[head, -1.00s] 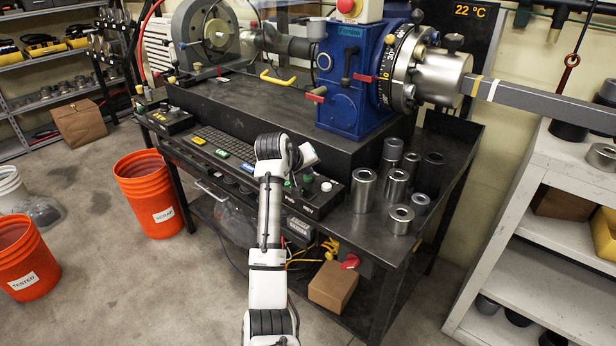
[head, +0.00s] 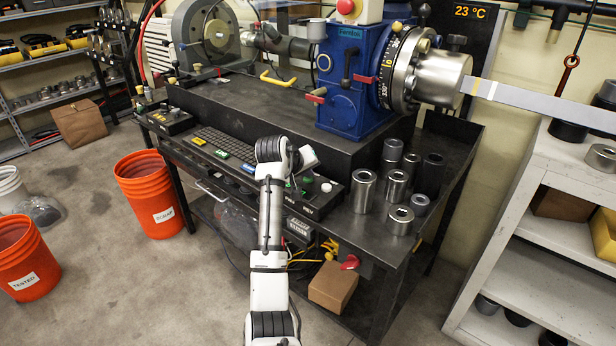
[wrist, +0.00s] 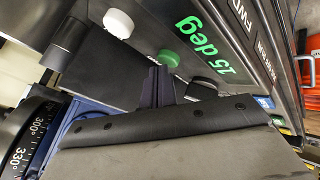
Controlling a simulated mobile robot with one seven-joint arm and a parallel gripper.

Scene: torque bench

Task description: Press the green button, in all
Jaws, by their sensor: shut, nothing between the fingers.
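The green button (wrist: 168,58) sits on the dark control panel (wrist: 225,35), beside green lettering reading "15 deg". In the head view the green button (head: 306,180) is small and partly crowded by my arm. My gripper (wrist: 158,72) is shut and empty. In the wrist view its dark fingertips appear right by the green button; whether they touch it I cannot tell. In the head view the fingers are hidden by my wrist.
A white knob (wrist: 118,22) and a black knob (wrist: 205,85) flank the green button. The blue machine (head: 345,75) with its dial and long grey bar (head: 540,102) stands behind. Several metal sockets (head: 364,190) stand to the panel's right.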

